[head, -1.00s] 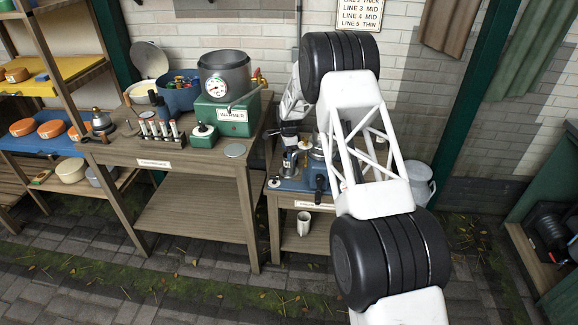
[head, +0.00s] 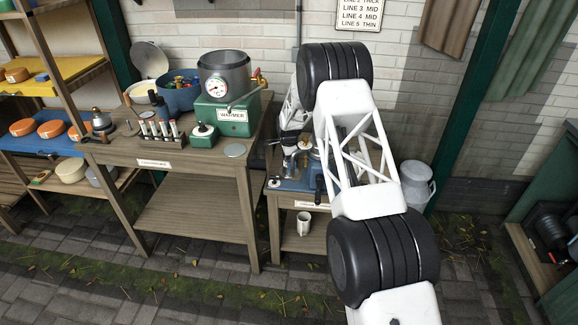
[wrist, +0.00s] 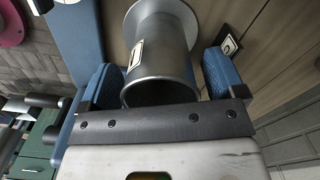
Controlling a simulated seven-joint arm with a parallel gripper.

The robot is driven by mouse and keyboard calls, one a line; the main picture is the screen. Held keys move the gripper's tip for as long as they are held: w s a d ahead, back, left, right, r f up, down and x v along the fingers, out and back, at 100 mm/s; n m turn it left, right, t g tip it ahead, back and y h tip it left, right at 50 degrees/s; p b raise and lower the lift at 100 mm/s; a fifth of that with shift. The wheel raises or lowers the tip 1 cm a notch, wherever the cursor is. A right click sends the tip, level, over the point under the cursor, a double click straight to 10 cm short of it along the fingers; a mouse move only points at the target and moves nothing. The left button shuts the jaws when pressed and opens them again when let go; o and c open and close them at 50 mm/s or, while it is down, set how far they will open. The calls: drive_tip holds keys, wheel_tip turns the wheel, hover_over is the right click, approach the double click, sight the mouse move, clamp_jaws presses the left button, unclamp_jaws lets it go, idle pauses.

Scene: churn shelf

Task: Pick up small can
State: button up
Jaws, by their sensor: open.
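A grey metal can (wrist: 160,45) with a flared rim and a small pale label fills the upper middle of the wrist view. It looks like the small can. My gripper (wrist: 163,82) is open, with one blue-padded finger to the left of the can and one to its right. Whether either pad touches the can, I cannot tell. In the head view my arm covers most of the gripper and the right part of the small bench (head: 273,210), so I cannot clearly make out the can there.
Blue equipment (head: 290,184) stands on the small bench, and a white mug (head: 304,223) is on its lower shelf. A larger grey can (head: 415,184) stands at the right. The left bench holds a green warmer (head: 226,116) with a grey pot (head: 224,72).

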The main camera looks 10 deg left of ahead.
drive_tip(key=shift+f, duration=0.3)
idle(0.4)
drive_tip(key=c, duration=1.1)
drive_tip(key=shift+r, duration=0.1)
wheel_tip(320, 180, up, 10)
idle(0.6)
